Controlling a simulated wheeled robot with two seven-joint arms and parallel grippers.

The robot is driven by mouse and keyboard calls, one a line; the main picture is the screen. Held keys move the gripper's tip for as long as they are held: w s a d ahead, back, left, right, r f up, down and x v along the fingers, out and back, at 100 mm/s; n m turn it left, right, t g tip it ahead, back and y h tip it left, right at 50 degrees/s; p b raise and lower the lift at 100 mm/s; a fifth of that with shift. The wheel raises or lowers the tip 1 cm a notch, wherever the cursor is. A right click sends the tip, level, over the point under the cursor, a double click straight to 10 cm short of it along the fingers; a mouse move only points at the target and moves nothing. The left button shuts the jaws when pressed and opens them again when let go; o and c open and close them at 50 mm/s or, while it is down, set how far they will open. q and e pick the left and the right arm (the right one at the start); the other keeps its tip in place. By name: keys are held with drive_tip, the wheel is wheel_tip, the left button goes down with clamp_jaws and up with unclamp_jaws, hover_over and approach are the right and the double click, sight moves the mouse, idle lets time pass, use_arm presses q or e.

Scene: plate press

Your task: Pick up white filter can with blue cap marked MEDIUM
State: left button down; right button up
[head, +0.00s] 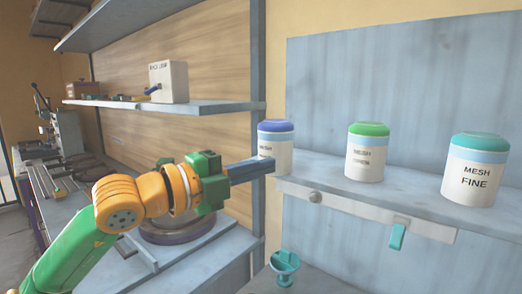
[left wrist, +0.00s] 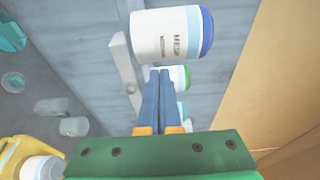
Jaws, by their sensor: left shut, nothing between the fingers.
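The white filter can with a blue cap (head: 276,135) stands on the left end of the wall shelf. My right gripper is not in view.
A green-capped can (head: 367,158) and a teal-capped can marked MESH FINE (head: 474,180) stand farther right on the shelf (head: 405,205). A teal hook (head: 397,237) hangs below its front edge. A shelf post (head: 258,60) rises left of the blue-capped can.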

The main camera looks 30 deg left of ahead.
use_arm(q)
drive_tip(key=shift+w+a+f, duration=0.1)
drive_tip(key=shift+w+a, duration=0.3)
drive_tip(key=shift+w, duration=0.2)
drive_tip(key=shift+d, duration=0.1)
drive_tip(key=shift+w+a+p, duration=0.35)
drive_tip(key=shift+w+p, duration=0.05)
drive_tip(key=shift+w, duration=0.4)
